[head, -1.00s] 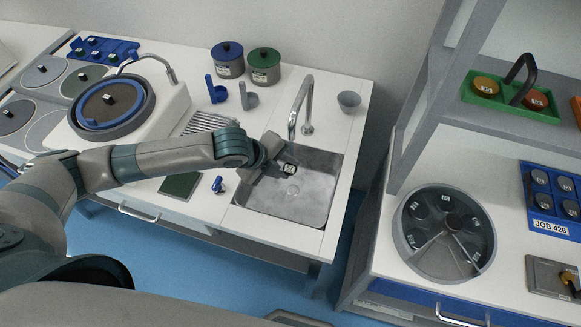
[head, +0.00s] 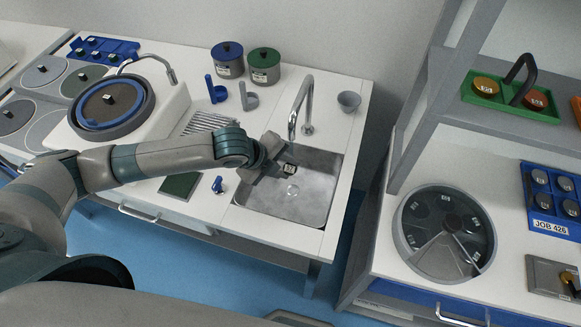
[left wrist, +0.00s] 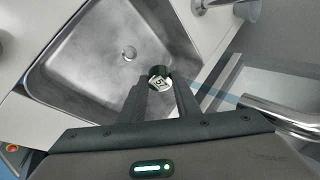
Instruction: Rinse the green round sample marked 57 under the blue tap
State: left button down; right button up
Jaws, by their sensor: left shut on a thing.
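My left gripper (head: 281,167) is shut on the round sample (head: 288,169) and holds it over the sink (head: 310,205). In the left wrist view the fingertips (left wrist: 159,84) grip the sample (left wrist: 158,76); its white label reads 57, and its dark rim is partly hidden. The chrome spout (head: 301,105) arches above the sink, its mouth close above the sample in the picture. A small blue tap handle (head: 217,185) stands on the counter left of the sink. A pale blue streak shows by the spout (left wrist: 285,115); I cannot tell whether it is water. My right gripper is not in view.
A grey cup (head: 349,101) stands behind the sink. Blue-lidded (head: 228,59) and green-lidded (head: 264,66) jars stand at the back. A green mat (head: 180,186) lies at the counter's front. The sink floor is clear apart from the drain.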

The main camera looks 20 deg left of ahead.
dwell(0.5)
pick_arm(q)
jog(key=s+r+p, duration=0.2)
jog(key=s+p, duration=0.4)
jog(key=s, duration=0.4)
jog(key=shift+a, duration=0.2)
dwell(0.6)
jog(key=shift+d, duration=0.1)
dwell(0.4)
jog(key=d+r+n+t+y+b, duration=0.1)
jog(key=d+n+t+y+b, duration=0.1)
jog(key=d+n+y+b, duration=0.45)
jog(key=w+a+r+n+g+y+b, duration=0.1)
jog(key=a+r+n+g+y+b, duration=0.2)
jog(key=a+r+n, duration=0.9)
jog(key=n+g+y, duration=0.2)
jog(key=n+g, duration=0.2)
jog(key=n, duration=0.3)
